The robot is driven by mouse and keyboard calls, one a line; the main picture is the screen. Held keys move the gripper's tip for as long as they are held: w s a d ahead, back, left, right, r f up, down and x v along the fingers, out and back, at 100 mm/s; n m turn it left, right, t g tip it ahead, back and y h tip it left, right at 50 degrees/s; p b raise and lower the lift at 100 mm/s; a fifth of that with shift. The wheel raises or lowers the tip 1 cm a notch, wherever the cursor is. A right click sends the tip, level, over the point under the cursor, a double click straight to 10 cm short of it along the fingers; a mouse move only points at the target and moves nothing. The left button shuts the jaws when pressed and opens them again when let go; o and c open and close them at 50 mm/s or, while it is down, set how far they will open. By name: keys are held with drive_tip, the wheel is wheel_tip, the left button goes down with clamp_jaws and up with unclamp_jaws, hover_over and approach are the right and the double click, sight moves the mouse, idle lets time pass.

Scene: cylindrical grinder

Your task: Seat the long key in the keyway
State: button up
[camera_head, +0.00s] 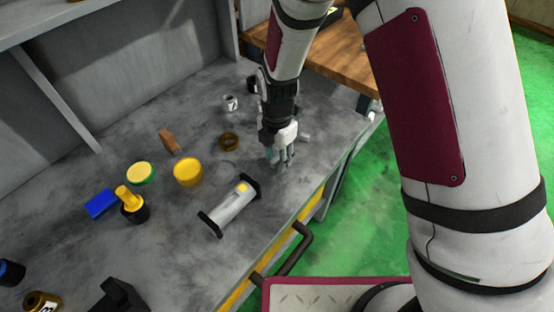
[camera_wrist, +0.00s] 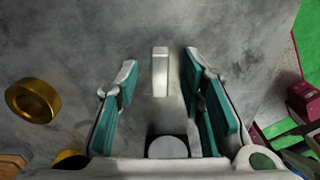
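A silver bar, which looks like the long key (camera_wrist: 160,72), stands out on the grey bench between my fingertips in the wrist view. In the head view a small light piece (camera_head: 305,137) beside my gripper looks like the same bar. My gripper (camera_head: 281,160) points down over the bench, and its teal-padded fingers (camera_wrist: 162,85) are spread wide with clear space around the bar. A grey shaft (camera_head: 231,207) lies between two black end supports, with a yellow patch on top. Its round end and black support (camera_wrist: 167,147) show low in the wrist view. I cannot make out the keyway.
A brass ring (camera_head: 229,142) lies left of my gripper, also in the wrist view (camera_wrist: 33,100). A yellow cylinder (camera_head: 188,172), a green-rimmed yellow disc (camera_head: 140,173), a blue block (camera_head: 101,204) and a brown block (camera_head: 169,141) stand further left. The bench's front edge is close on the right.

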clamp_jaws()
drive_tip(key=shift+r, duration=0.2)
